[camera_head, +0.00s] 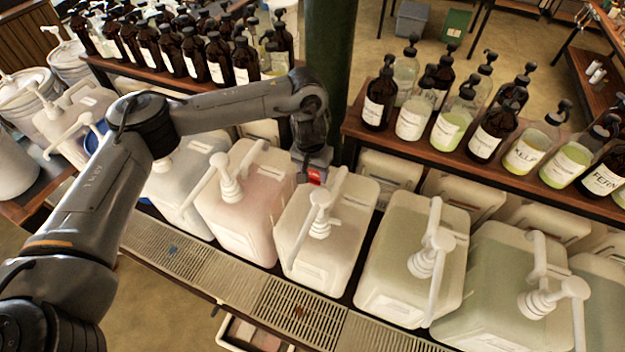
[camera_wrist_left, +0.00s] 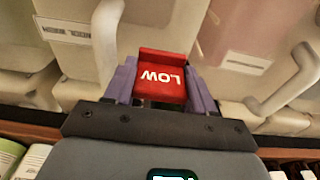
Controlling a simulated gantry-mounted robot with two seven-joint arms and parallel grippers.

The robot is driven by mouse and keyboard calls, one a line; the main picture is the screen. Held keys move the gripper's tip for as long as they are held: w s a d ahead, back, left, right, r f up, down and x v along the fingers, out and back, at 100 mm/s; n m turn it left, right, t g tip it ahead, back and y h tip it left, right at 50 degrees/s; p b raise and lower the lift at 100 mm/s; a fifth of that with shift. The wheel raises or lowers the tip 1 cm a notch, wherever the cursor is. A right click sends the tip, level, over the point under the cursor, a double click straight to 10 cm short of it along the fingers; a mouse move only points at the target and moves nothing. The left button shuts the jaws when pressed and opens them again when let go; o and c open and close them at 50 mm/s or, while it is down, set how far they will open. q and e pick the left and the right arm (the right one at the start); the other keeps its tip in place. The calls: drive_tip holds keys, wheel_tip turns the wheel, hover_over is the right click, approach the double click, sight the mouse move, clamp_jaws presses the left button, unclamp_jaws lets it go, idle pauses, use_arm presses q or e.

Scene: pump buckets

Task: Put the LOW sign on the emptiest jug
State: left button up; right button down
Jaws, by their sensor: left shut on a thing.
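The red LOW sign (camera_wrist_left: 161,76) is between the purple fingers of my left gripper (camera_wrist_left: 161,88), its white lettering facing the wrist camera. In the head view my left gripper (camera_head: 314,174) is shut on the sign (camera_head: 316,177), just behind the top of the whitish jug (camera_head: 308,243) and right of the pinkish jug (camera_head: 245,213). Pale greenish jugs (camera_head: 395,268) (camera_head: 492,285) stand to the right, and a pale jug (camera_head: 178,177) stands to the left. All have white pump tops. Liquid levels are hard to tell. My right gripper is not in view.
A wooden shelf (camera_head: 430,148) with pump bottles stands behind the jugs at right; another shelf (camera_head: 150,72) with brown bottles is at back left. A green post (camera_head: 330,60) rises behind my gripper. Drip grates (camera_head: 298,312) run along the front edge.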

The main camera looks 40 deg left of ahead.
sight(312, 178)
use_arm(q)
drive_tip(key=shift+s+f+b, duration=0.1)
drive_tip(key=shift+f+b, duration=0.35)
drive_tip(key=shift+f, duration=1.6)
drive_tip(key=shift+f, duration=0.15)
drive_tip(key=o, duration=1.1)
